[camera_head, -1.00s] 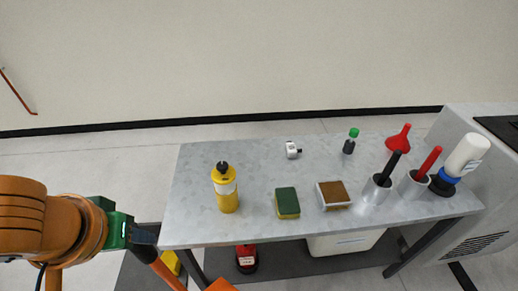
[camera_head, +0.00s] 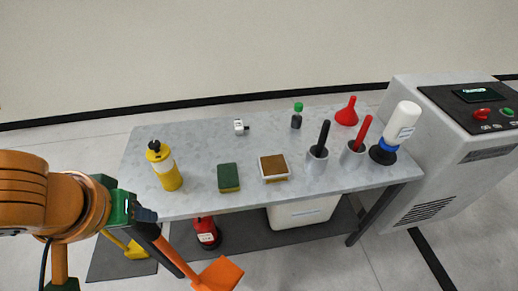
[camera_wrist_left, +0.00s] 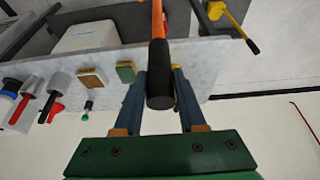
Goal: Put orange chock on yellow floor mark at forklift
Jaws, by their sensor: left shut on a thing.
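My left gripper (camera_head: 146,218) is shut on the long handle of the orange chock (camera_head: 218,274), in front of the workbench's left end. The chock's orange block hangs low at the bottom of the head view. In the left wrist view the handle's black end (camera_wrist_left: 160,100) sits between the two fingers, with the orange shaft (camera_wrist_left: 158,18) beyond it. The yellow floor mark and the forklift are not in view. My right gripper is not in view.
A metal workbench (camera_head: 205,150) carries a yellow bottle (camera_head: 164,168), a sponge (camera_head: 228,178), a red funnel (camera_head: 347,112) and several other items. A grey machine (camera_head: 425,140) stands at its right. A yellow object (camera_head: 137,250) with a dark handle and a red container (camera_head: 206,233) are low down.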

